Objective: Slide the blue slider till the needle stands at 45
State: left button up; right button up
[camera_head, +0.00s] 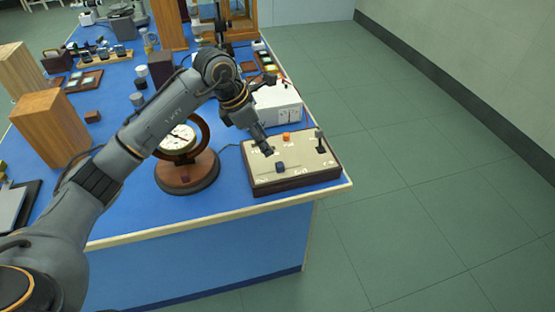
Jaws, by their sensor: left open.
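The control box (296,178) has a cream top and dark brown sides and sits at the table's front right corner. A dark blue slider knob (280,167) stands on its front part, beside a slot. The dial (178,138) has a white round face on a round wooden base, left of the box; my arm partly covers it, and the needle's reading is too small to tell. My left gripper (267,151) is open, pointing down just above and behind the blue slider, apart from it as far as I can tell. My right gripper is not in view.
An orange button (286,136) and a black lever (320,142) are also on the box. A white instrument (277,103) stands behind it. Wooden blocks (50,130) stand at the left of the blue table (120,215). Open floor lies to the right.

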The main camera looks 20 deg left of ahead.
aim_at(279, 164)
pick_arm(q)
jog(key=p+x, duration=0.1)
jog(key=x, duration=0.8)
jog(key=shift+w+d+f, duration=0.1)
jog(key=shift+d+f, duration=0.1)
jog(key=shift+f, duration=0.1)
jog(key=shift+c, duration=0.5)
grip_shut()
